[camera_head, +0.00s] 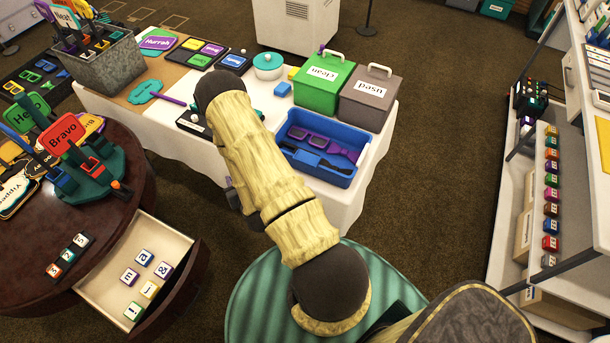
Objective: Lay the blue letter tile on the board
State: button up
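A white-topped tile with blue sides marked "a" (144,257) lies in the open drawer (100,290) of the round dark table. A purple-edged "m" tile (129,277), a "&" tile (164,270), a yellow-edged "j" tile (149,290) and a green-edged "!" tile (132,311) lie near it. A short row of letter tiles (67,256) sits on the tabletop near its front edge; I cannot tell whether a board is under them. My arm crosses the middle of the view.
The round table (125,195) also bears "Hello" (28,114) and "Bravo" (64,134) signs. A white-clothed table (375,150) holds a blue bin (318,174), a green box (325,85) and a grey box (368,100). Shelving (575,225) stands at right. Carpet (440,190) between is clear.

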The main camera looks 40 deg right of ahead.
jog(key=s+d+r+m+g+h+p, duration=0.1)
jog(key=s+d+r+m+g+h, duration=0.3)
jog(key=d+r, duration=0.3)
jog(key=s+d+r+m+g+h+p, duration=0.1)
jog(key=s+d+r+m+g+h, duration=0.3)
jog(key=d+r+m, duration=0.3)
jog(key=d+h, duration=0.1)
jog(key=d, duration=0.4)
jog(key=shift+s+d+r+h, duration=0.2)
jog(key=shift+r+h, duration=0.1)
jog(key=shift+f, duration=0.1)
jog(key=shift+w+f+p, duration=0.15)
jog(key=shift+f+p, duration=0.4)
jog(key=shift+f, duration=2.3)
jog(key=shift+f+p, duration=0.35)
jog(key=shift+f, duration=1.7)
